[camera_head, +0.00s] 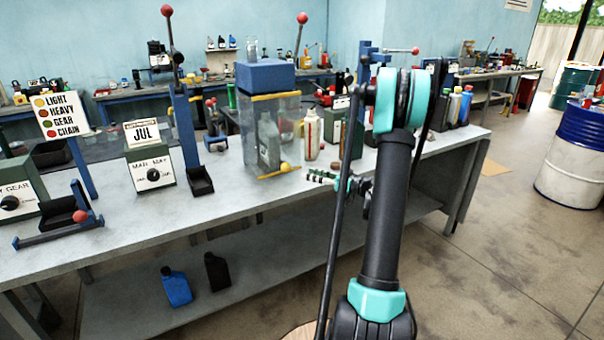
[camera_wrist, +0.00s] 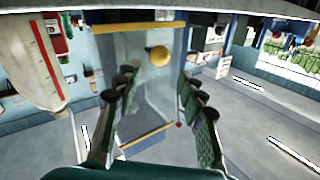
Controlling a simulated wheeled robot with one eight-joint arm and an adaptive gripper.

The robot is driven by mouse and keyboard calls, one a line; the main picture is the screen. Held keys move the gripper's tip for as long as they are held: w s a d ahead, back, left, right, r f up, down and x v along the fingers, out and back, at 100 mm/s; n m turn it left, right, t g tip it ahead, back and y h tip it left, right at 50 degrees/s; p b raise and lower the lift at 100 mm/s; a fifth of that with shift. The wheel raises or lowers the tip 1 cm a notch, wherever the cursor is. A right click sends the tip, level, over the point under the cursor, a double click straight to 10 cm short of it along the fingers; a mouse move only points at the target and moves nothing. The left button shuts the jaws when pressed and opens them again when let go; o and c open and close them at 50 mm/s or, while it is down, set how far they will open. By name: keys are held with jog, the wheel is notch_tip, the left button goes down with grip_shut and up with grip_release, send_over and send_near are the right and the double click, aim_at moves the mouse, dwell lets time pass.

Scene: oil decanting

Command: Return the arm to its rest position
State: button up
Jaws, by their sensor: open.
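My gripper (camera_head: 322,178) is at the bench's front side, just right of a clear box, at the end of my folded arm. In the wrist view my gripper (camera_wrist: 158,100) shows its two green fingers spread apart with nothing between them. Behind the gap is the clear box with yellow edges and a yellow ball (camera_wrist: 158,56). In the head view the clear box (camera_head: 290,125) has a blue top and holds a grey bottle (camera_head: 268,140). A white bottle with red marks (camera_head: 311,136) stands beside it, and looms large at left in the wrist view (camera_wrist: 28,60).
The grey workbench (camera_head: 110,215) carries green dial boxes (camera_head: 150,168), blue lever stands (camera_head: 184,125) and several small bottles (camera_head: 456,104) at right. A blue jug (camera_head: 176,287) and a black jug (camera_head: 217,271) stand on the lower shelf. Floor is clear at right before a blue-white drum (camera_head: 572,165).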

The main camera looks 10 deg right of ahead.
jog(key=shift+s+d, duration=0.25)
jog(key=shift+d, duration=0.1)
jog(key=s+a+f+m+g+h, duration=0.2)
jog(key=s+a+g+h, duration=0.1)
jog(key=s+a, duration=0.4)
jog(key=s+a+f+m+g+h, duration=0.2)
jog(key=s+a+f+h, duration=0.15)
jog(key=s, duration=0.45)
jog(key=s+d+f+m+h, duration=0.1)
jog(key=s+h, duration=0.1)
jog(key=s, duration=0.4)
jog(key=s+d+f+m+g+h, duration=0.1)
jog(key=s+d+f+h, duration=0.1)
jog(key=s, duration=0.4)
jog(key=s+d+f+m+h, duration=0.1)
jog(key=s+d+m+h, duration=0.1)
jog(key=s, duration=0.4)
jog(key=shift+f+g+h, duration=0.25)
jog(key=shift+g+h, duration=0.15)
jog(key=shift+h, duration=0.45)
